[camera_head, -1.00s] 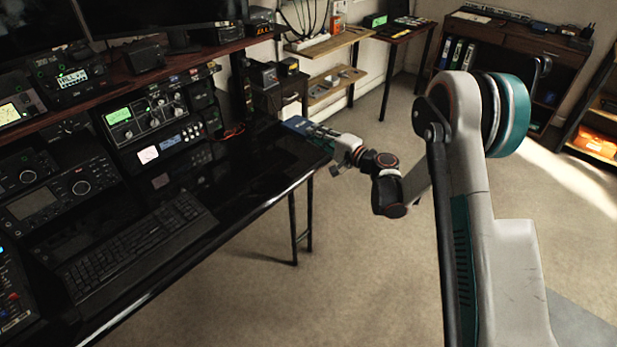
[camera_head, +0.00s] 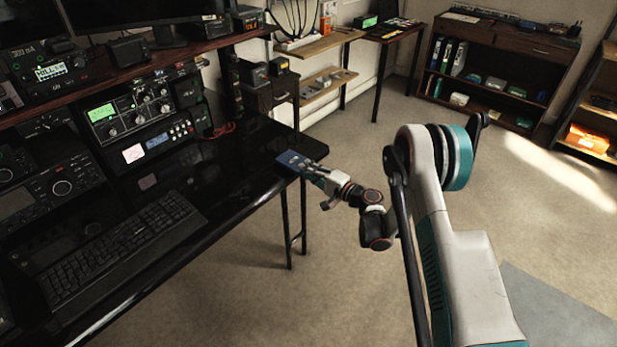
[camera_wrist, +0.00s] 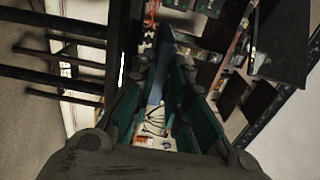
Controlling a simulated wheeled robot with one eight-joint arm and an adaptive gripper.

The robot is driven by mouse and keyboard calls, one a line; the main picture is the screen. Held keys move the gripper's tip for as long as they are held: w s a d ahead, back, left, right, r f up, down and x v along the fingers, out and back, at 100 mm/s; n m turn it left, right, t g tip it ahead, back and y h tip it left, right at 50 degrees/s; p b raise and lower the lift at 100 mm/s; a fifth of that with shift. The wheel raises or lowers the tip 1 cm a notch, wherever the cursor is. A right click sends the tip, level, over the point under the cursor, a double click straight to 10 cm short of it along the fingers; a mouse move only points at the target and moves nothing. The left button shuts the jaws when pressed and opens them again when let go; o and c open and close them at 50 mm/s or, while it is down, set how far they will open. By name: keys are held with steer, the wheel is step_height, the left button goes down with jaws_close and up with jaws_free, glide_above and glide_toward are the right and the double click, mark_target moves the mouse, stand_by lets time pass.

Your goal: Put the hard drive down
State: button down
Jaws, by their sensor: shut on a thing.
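The hard drive (camera_head: 293,159) shows in the head view as a small blue, flat piece at the tip of my gripper (camera_head: 312,172), over the right end of the black desk (camera_head: 245,190). My gripper is shut on it. In the wrist view, the blue drive (camera_wrist: 158,75) stands out beyond the teal fingers of my gripper (camera_wrist: 165,100). I cannot tell whether the drive touches the desk top.
A black keyboard (camera_head: 120,250) and several radios, one with a green screen (camera_head: 102,112), fill the desk's left part. The desk's right end is mostly bare. Wall shelves (camera_head: 325,85) and a dark cabinet (camera_head: 490,70) stand beyond. The floor (camera_head: 230,300) is open.

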steer(key=shift+f, duration=0.95)
steer(key=c, duration=1.6)
jaws_free()
steer(key=shift+f, duration=0.1)
